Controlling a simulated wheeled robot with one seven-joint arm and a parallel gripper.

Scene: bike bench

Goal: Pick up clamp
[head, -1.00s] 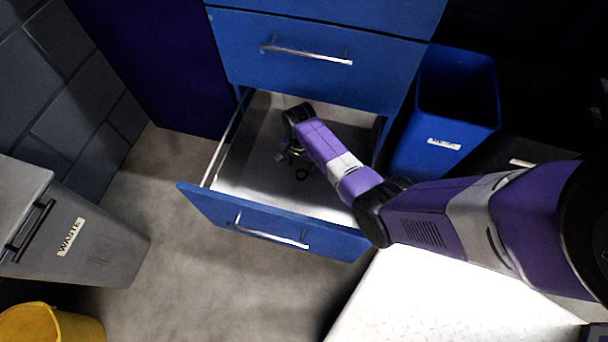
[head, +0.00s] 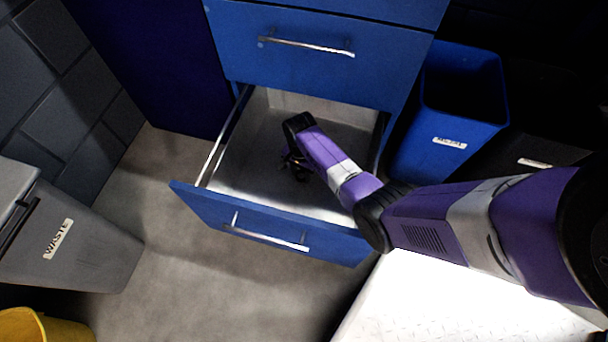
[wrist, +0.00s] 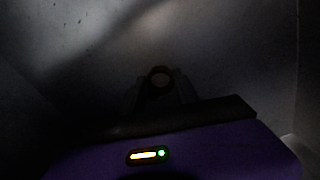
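The clamp looks like a small dark ring (wrist: 160,78) in the dim wrist view, over the drawer's grey floor. My gripper (wrist: 161,88) is in the lower middle of that view, with one dark finger on each side of the ring. It is too dark to tell whether the fingers press on the ring or stand apart from it. In the head view my gripper (head: 295,165) is a dark shape low inside the open drawer (head: 245,172). The ring there merges with the gripper, and my wrist hides part of both.
The drawer's blue front (head: 275,228) with its handle stands out from the blue cabinet (head: 310,70). A blue bin (head: 450,120) stands to the right and a grey waste bin (head: 75,240) at the left. A yellow container (head: 45,326) is at the lower left. The drawer's left part is clear.

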